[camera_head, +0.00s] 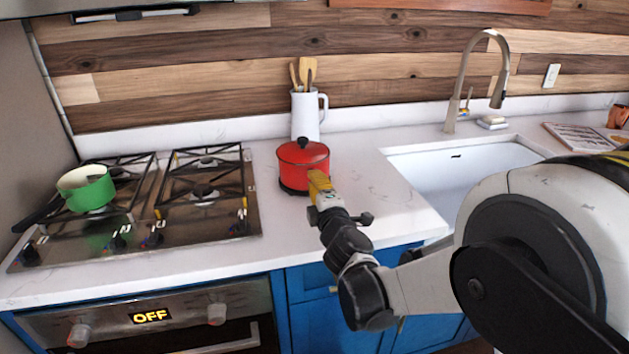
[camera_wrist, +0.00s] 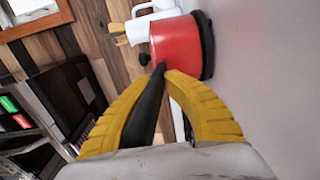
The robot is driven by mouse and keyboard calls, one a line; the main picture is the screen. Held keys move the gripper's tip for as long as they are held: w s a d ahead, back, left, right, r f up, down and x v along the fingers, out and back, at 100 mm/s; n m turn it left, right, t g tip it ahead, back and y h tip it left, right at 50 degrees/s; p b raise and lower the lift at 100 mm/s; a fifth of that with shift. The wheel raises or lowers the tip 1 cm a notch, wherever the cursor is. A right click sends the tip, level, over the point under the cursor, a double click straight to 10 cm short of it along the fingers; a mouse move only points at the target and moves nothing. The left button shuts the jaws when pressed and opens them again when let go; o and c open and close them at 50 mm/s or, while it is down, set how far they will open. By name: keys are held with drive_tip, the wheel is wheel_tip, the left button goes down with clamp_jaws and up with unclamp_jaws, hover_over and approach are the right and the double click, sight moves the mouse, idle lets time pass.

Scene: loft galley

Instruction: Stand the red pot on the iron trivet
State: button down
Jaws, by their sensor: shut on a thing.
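The red pot (camera_head: 305,161), with a black knob on its lid, is upright on the counter between the stove and the sink. The black iron trivet (camera_head: 290,189) shows as a dark rim under the pot, and beside its base in the wrist view (camera_wrist: 208,45). The pot appears to rest on it, though a tiny gap cannot be ruled out. My gripper (camera_head: 319,181) is in front of the pot. In the wrist view its yellow fingers are shut on the pot's long black handle (camera_wrist: 147,108). The pot (camera_wrist: 176,48) hides most of the trivet.
A white pitcher (camera_head: 306,116) with wooden utensils stands close behind the pot. A green pot (camera_head: 88,188) sits on the stove (camera_head: 205,215) at left. The sink (camera_head: 440,180) is at right. Bare counter (camera_head: 375,190) lies between pot and sink.

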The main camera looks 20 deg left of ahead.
drive_tip(key=shift+f, duration=0.25)
drive_tip(key=c, duration=1.4)
unclamp_jaws()
drive_tip(key=shift+c, duration=0.2)
drive_tip(key=v, duration=0.7)
drive_tip(key=w+d+r+m+h, duration=0.1)
drive_tip(key=d+r+m+h, duration=0.15)
drive_tip(key=d, duration=0.45)
drive_tip(key=d+r+m+h, duration=0.1)
drive_tip(key=d+m+h, duration=0.1)
drive_tip(key=d+m, duration=0.3)
drive_tip(key=s+d+m+g+h, duration=0.1)
drive_tip(key=s+d+m+h, duration=0.25)
drive_tip(key=d, duration=0.45)
drive_tip(key=s+d+m+g+h, duration=0.15)
drive_tip(key=d+m, duration=0.25)
drive_tip(key=d, duration=0.5)
drive_tip(key=s+d+f+m+g, duration=0.2)
drive_tip(key=s+d+f+m, duration=0.1)
drive_tip(key=s, duration=0.7)
drive_tip(key=s+d+f+m+g, duration=0.3)
drive_tip(key=s+m, duration=0.3)
drive_tip(key=s, duration=0.4)
drive_tip(key=shift+d+f, duration=0.45)
drive_tip(key=shift+d, duration=0.45)
